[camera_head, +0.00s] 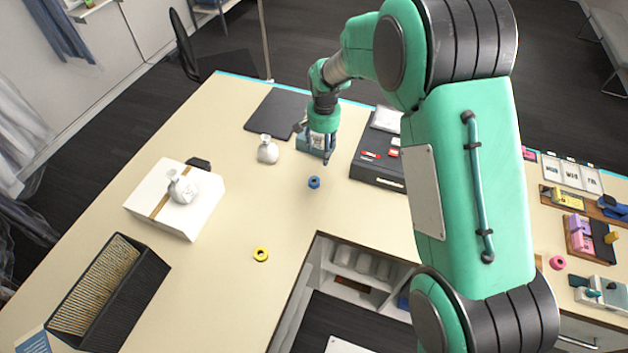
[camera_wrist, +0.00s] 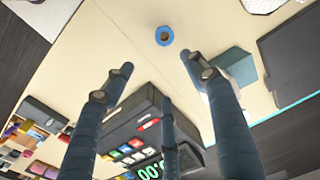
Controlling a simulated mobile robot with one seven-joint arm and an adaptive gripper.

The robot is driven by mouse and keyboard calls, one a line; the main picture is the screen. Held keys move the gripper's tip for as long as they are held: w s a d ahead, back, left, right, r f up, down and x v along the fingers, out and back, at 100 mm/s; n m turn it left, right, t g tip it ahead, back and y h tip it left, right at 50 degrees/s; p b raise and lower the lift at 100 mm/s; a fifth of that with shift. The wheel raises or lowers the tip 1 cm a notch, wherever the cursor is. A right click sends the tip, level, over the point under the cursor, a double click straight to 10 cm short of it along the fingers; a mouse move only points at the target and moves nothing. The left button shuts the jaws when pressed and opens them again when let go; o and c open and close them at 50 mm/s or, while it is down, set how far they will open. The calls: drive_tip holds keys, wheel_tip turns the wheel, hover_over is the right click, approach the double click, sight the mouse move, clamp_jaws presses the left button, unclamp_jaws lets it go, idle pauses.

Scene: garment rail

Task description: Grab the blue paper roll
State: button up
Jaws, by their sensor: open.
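The blue paper roll (camera_head: 314,182) is a small ring-shaped roll lying on the cream table, below my gripper in the head view. It also shows in the wrist view (camera_wrist: 164,35), near the top centre, with bare table around it. My gripper (camera_head: 328,158) is above the table, just behind and to the right of the roll. In the wrist view my gripper (camera_wrist: 158,75) has its fingers spread apart, with nothing between them. The roll lies beyond the fingertips and is not touched.
A dark cash-register-like device (camera_head: 378,172) stands right of the roll, and a blue-grey box (camera_head: 305,144) is behind it. A white pouch (camera_head: 267,150) is to the left. A yellow roll (camera_head: 261,254) lies nearer the front. The table between the rolls is clear.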

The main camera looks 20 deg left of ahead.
drive_tip(key=a+f, duration=0.3)
drive_tip(key=shift+s+f, duration=0.25)
drive_tip(key=shift+d+f, duration=0.1)
drive_tip(key=p, duration=0.2)
hover_over(314, 181)
drive_tip(key=shift+w+f, duration=0.2)
drive_tip(key=shift+f, duration=4)
drive_tip(key=shift+f, duration=0.1)
drive_tip(key=shift+s+f+p, duration=0.15)
drive_tip(key=shift+f+p, duration=0.25)
drive_tip(key=shift+f, duration=2.05)
drive_tip(key=c, duration=1.1)
